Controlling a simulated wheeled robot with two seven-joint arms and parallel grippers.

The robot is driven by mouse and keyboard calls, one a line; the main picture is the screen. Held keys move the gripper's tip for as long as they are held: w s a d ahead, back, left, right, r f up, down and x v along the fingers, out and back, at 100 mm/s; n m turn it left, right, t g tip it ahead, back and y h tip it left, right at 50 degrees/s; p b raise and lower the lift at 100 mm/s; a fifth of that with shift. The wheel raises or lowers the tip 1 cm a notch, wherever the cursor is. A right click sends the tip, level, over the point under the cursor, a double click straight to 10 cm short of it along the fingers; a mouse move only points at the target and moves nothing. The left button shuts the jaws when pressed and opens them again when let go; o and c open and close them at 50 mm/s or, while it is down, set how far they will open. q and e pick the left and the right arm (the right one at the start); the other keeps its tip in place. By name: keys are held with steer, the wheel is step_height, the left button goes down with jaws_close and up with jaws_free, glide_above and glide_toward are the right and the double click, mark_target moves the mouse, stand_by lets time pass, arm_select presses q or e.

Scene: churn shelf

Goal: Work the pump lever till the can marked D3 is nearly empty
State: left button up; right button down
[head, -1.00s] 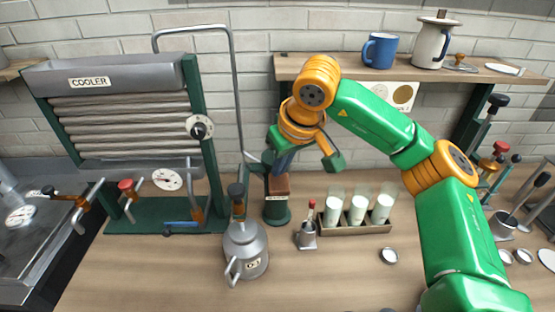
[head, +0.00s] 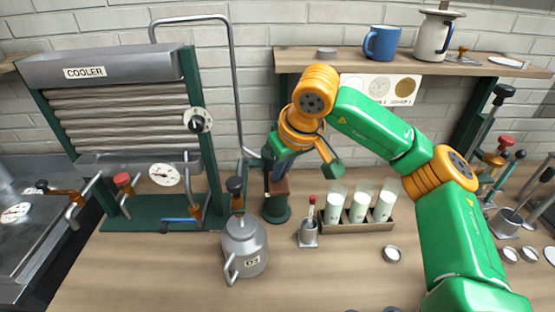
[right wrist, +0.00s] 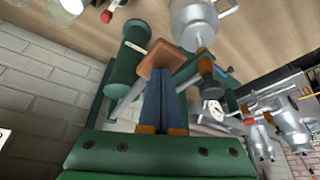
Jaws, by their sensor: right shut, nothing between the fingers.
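The grey metal can marked D3 (head: 246,252) stands upright on the bench in front of the cooler; its inside and level are hidden. The green pump (head: 277,210) stands right behind it, with a brown wooden block (head: 281,187) at its top that looks like the lever's grip. My right gripper (head: 280,178) is shut and empty, reaching down to this block. In the right wrist view my closed blue fingers (right wrist: 164,75) point at the brown block (right wrist: 160,55); I cannot tell whether they touch it. The green pump cylinder (right wrist: 126,60) is beside it. My left gripper is out of view.
The cooler (head: 125,120) with its dial stands at the left, and a grey pipe (head: 235,90) rises into its trough. A rack of milk glasses (head: 358,224) and a red-topped tool stand (head: 309,235) are close right of the pump.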

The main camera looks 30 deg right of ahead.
step_height(320, 180, down, 8)
steer(key=r+b, duration=0.1)
steer(key=b, duration=0.4)
step_height(320, 180, up, 11)
steer(key=p, duration=1)
steer(key=shift+f, duration=0.4)
steer(key=shift+b, duration=0.3)
step_height(320, 180, down, 11)
steer(key=b, duration=0.9)
step_height(320, 180, up, 12)
steer(key=p, duration=1)
steer(key=shift+f, duration=0.5)
